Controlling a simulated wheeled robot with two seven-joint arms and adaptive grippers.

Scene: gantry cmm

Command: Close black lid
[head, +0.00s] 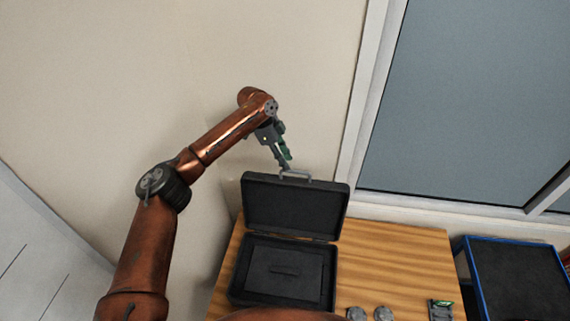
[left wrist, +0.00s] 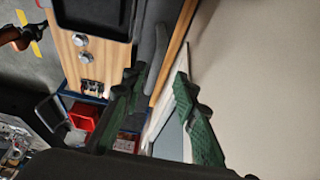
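The black case (head: 236,291) stands on the wooden table with its black lid (head: 295,209) raised, roughly upright, at the back. A grey handle (head: 296,176) is on the lid's top edge. My left gripper (head: 287,163) is at the lid's top edge, beside the handle; I cannot tell whether it touches. In the left wrist view its two green-padded fingers (left wrist: 160,88) are apart, with the dark lid (left wrist: 147,42) seen edge-on near the fingertips. The open case (left wrist: 93,22) also shows there. My right gripper is not in view.
The wooden table (head: 400,253) has two round metal parts (head: 370,313) and a small green-and-grey device (head: 440,309) near its front. A blue-rimmed dark tray (head: 515,280) is at the right. A wall and window frame stand close behind the lid.

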